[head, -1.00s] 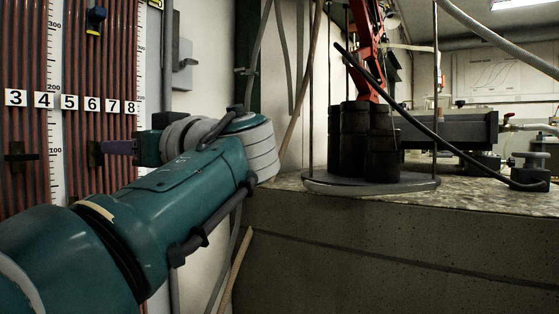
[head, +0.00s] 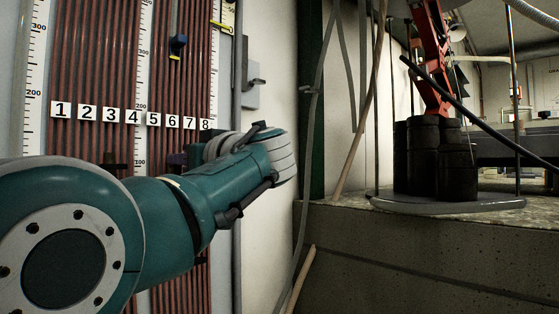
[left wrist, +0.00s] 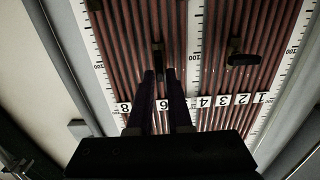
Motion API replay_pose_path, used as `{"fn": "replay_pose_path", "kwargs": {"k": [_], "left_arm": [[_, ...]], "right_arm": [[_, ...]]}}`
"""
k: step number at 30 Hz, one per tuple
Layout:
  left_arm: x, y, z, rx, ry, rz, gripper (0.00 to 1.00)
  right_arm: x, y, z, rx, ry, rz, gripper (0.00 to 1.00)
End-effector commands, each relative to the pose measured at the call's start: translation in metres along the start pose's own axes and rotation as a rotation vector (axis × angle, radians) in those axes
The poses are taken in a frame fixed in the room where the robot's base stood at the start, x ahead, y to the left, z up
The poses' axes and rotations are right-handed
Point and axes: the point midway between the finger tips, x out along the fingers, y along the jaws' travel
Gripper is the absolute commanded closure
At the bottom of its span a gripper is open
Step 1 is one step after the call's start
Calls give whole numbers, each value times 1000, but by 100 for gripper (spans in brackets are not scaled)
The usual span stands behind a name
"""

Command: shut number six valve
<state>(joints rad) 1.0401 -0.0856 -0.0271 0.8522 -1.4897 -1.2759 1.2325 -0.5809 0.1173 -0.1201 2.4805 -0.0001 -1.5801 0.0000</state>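The tube panel carries number labels 1 to 8. The number six label (head: 172,122) also shows between my fingers in the left wrist view (left wrist: 162,104). In the left wrist view, a dark valve handle (left wrist: 158,50) in line with label 6 runs lengthwise along the tubes. My left gripper (left wrist: 160,74) has its two purple fingers apart, with tips on either side of the handle's near end; contact is unclear. In the head view the left gripper (head: 178,159) is partly hidden by my wrist, and the handle cannot be made out. My right gripper is out of view.
Another dark valve handle (left wrist: 241,58) sits across the tubes near label 3. A blue-and-yellow fitting (head: 178,46) is higher on the panel. A grey wall box (head: 251,85), slanting hoses and a stone ledge (head: 350,212) with black weights (head: 438,160) lie to the right.

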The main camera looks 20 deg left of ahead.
Motion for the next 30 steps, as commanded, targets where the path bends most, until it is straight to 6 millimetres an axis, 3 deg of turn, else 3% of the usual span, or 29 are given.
{"fn": "replay_pose_path", "kwargs": {"k": [4, 21, 30], "left_arm": [[0, 0, 0, 0, 0, 0, 100], [0, 0, 0, 9, 0, 0, 100], [0, 2, -1, 126, 1, 0, 100]], "right_arm": [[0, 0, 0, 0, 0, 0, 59], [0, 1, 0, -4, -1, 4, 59], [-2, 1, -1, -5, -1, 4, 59]]}}
